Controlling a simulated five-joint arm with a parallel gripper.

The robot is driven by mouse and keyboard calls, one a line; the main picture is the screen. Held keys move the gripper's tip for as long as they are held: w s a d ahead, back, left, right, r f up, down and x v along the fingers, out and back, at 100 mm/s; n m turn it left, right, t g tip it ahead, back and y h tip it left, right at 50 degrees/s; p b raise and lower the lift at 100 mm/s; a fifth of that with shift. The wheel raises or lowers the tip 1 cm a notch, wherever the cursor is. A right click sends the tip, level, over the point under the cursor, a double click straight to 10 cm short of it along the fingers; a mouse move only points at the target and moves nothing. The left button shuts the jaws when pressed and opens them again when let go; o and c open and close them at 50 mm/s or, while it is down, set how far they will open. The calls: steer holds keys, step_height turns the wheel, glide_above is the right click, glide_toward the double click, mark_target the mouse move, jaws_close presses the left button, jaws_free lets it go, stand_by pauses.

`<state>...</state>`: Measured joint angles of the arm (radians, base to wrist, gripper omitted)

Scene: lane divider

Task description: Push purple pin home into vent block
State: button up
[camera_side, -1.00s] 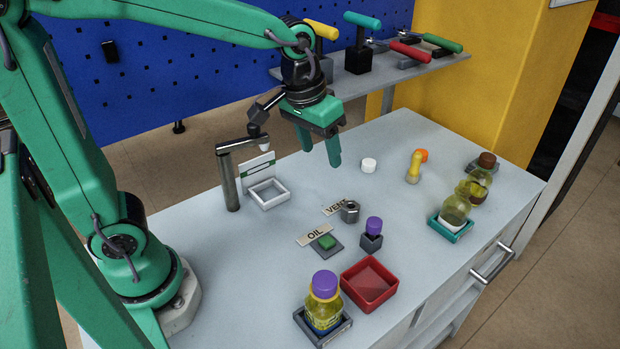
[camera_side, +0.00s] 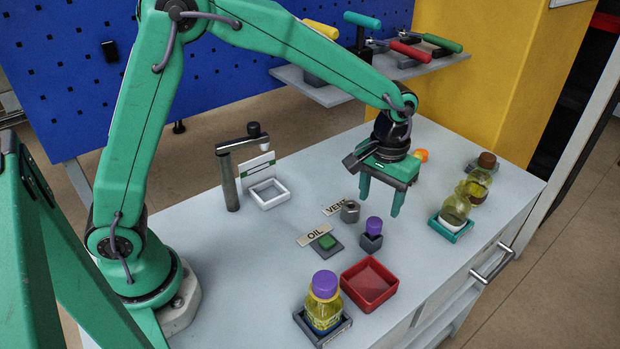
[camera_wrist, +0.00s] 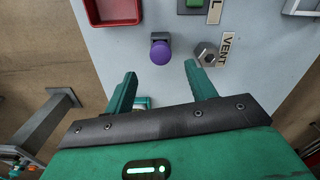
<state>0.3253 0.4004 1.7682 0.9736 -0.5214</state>
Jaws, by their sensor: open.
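The purple pin (camera_side: 374,225) stands upright in a small dark grey block (camera_side: 371,242) on the bench. Its round purple top (camera_wrist: 160,53) shows in the wrist view. I cannot tell how deep it sits. The VENT label (camera_side: 335,208) lies beside a metal hex piece (camera_side: 350,212), just behind and left of the pin's block. My gripper (camera_side: 380,204) is open and empty, its fingers pointing down near the pin, apart from it. In the wrist view my fingertips (camera_wrist: 157,77) are spread, with the pin ahead of the gap.
A green button (camera_side: 327,242) by the OIL label and a red tray (camera_side: 389,289) stand nearby. A purple-capped bottle (camera_side: 323,302) stands in a holder at the front. Bottles (camera_side: 456,207) stand in holders at the right. A white tray (camera_side: 269,193) sits behind left.

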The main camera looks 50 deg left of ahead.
mark_target(375, 221)
steer(key=shift+f, duration=0.1)
steer(key=shift+f, duration=1.2)
steer(key=shift+f, duration=0.1)
steer(key=shift+s+f, duration=0.15)
steer(key=shift+f, duration=2.35)
steer(key=shift+c, duration=0.5)
steer(key=c, duration=1)
